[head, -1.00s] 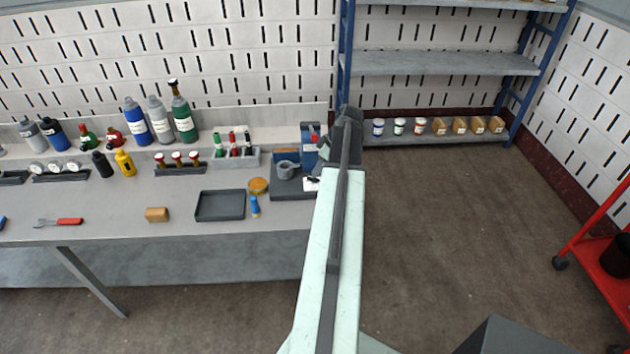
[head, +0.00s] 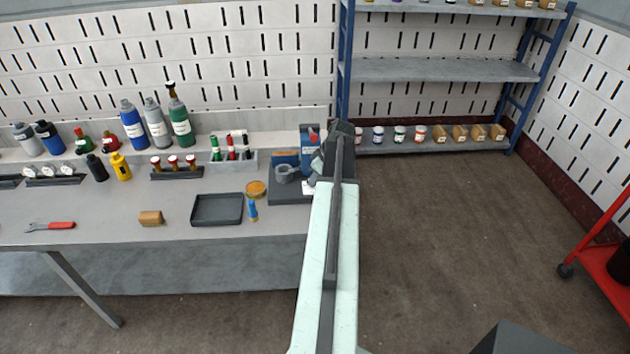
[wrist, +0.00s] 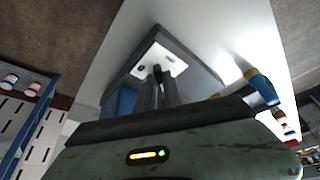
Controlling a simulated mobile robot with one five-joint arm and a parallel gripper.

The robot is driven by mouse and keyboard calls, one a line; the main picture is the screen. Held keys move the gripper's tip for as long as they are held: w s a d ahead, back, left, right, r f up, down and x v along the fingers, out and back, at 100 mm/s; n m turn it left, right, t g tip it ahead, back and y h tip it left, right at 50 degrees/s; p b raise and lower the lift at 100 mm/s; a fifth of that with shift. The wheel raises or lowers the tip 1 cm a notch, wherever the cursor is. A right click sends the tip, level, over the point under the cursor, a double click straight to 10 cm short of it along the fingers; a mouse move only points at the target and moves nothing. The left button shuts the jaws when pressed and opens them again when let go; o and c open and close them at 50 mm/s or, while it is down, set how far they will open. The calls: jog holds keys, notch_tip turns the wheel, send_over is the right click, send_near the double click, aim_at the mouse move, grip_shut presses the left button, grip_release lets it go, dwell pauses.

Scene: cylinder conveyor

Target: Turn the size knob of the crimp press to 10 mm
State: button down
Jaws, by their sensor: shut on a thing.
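The crimp press stands at the right end of the bench, with a dark grey base (head: 283,190), a grey ring-shaped part (head: 287,174) and a blue column (head: 307,137). A white plate (head: 308,188) lies on its base, partly hidden by my arm. In the wrist view the white plate (wrist: 174,66) shows dark marks too small to read. My gripper (wrist: 158,72) reaches down to this plate, its two dark fingers close together and shut on the small size knob. The fingers hide the knob, so I cannot tell its setting. The blue column (wrist: 120,104) is beside the fingers.
A rack with small bottles (head: 233,160) stands behind. Blue-framed shelves (head: 440,70) are at the back right.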

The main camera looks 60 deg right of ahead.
jog(key=m+h, duration=0.1)
jog(key=m, duration=0.2)
jog(key=shift+a, duration=0.1)
jog(key=c, duration=1.5)
grip_release()
jog(key=shift+s+r+p, duration=0.1)
jog(key=shift+r+p, duration=0.35)
jog(key=p+v, duration=0.6)
jog(key=v, duration=0.1)
jog(key=shift+a+f, duration=0.1)
jog(key=shift+a, duration=0.05)
